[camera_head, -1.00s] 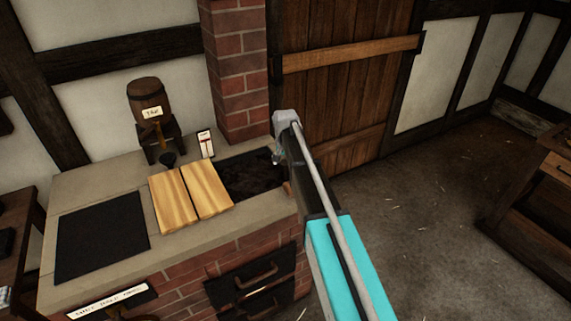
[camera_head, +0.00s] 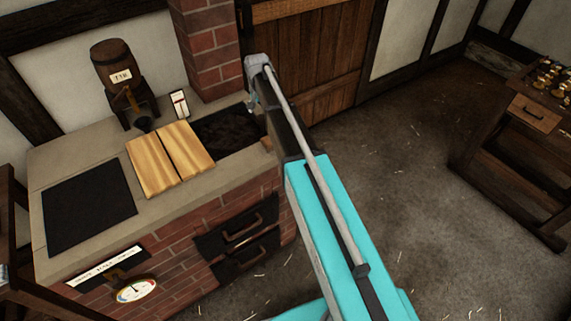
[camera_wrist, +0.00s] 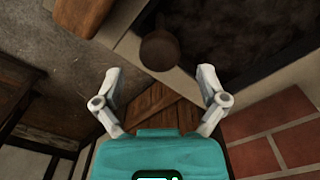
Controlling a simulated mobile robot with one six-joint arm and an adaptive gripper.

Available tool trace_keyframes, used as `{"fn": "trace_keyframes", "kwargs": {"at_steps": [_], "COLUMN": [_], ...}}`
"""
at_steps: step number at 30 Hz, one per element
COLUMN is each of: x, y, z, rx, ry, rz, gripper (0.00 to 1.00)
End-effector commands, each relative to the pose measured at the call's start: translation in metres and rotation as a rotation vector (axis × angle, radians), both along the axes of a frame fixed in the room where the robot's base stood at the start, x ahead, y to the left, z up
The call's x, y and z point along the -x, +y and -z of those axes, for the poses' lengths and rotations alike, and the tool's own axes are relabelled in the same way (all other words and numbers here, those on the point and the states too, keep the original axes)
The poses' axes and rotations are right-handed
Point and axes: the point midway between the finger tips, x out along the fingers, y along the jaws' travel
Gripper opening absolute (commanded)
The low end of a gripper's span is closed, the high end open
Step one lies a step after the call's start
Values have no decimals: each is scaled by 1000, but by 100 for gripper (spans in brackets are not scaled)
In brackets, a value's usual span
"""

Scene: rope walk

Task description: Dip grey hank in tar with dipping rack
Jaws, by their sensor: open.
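My gripper (camera_wrist: 160,76) is open and empty, its two pale fingers spread in the wrist view. In the head view my arm hides most of it, beside the right end of the brick hearth. A dark barrel (camera_head: 117,70) labelled as tar stands on a small stand at the back of the hearth, with a spout over a small dark cup. I cannot make out a grey hank or a dipping rack in either view.
The brick hearth (camera_head: 70,152) carries a dark plate (camera_head: 88,207), two pale boards (camera_head: 170,158) and a dark, rough-filled recess (camera_head: 228,130). A round brown object (camera_wrist: 160,50) lies by the recess rim.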

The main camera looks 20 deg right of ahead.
Motion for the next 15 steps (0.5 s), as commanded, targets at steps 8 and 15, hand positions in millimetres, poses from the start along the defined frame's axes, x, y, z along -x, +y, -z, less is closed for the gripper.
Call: {"fn": "trace_keyframes", "kwargs": {"at_steps": [8, 15], "x": [0, 0], "y": [0, 0], "z": [-29, -49], "rx": [0, 0], "ry": [0, 0], "rz": [0, 0], "gripper": [92, 92]}}
